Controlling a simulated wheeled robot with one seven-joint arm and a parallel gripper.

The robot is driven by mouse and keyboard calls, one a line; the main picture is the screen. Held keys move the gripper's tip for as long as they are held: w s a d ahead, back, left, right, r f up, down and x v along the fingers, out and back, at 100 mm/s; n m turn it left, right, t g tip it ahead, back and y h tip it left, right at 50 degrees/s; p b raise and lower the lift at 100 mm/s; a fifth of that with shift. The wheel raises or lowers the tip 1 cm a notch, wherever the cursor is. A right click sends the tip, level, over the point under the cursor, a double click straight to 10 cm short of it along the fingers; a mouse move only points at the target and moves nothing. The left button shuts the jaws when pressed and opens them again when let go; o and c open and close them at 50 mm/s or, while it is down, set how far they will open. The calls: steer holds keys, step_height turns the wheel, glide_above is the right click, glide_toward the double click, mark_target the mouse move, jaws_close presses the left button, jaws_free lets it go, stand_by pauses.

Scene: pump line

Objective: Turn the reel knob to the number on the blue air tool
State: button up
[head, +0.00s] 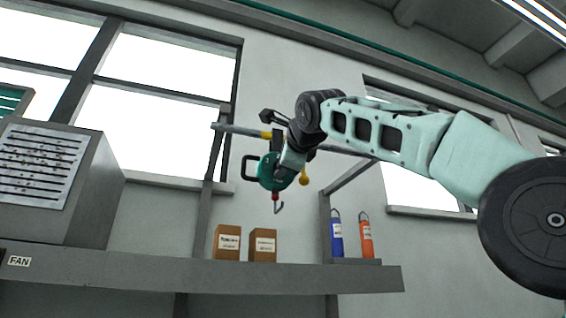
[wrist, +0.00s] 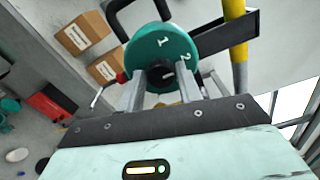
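The green reel (head: 266,171) hangs from the overhead rail, with a black handle and a hook below. In the wrist view, its round face (wrist: 158,50) shows the numbers 1 and 2. The black reel knob (wrist: 161,74) sits at the face's middle with a small pale mark; its exact setting is unclear. My gripper (wrist: 163,90) has one finger on each side of the knob, with apparent gaps. In the head view, my gripper (head: 283,172) is at the reel. The blue air tool (head: 336,237) stands on the shelf; its label is too small to read.
An orange tool (head: 367,239) stands right of the blue one. Two brown boxes (head: 229,242) sit left on the shelf (head: 200,276). A grey fan unit (head: 40,180) is at far left. A yellow-banded rail (wrist: 237,50) passes close to the reel.

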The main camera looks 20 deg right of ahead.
steer(key=shift+o, duration=1.2)
steer(key=s+b, duration=0.5)
steer(key=s, duration=1.2)
steer(key=shift+s, duration=0.2)
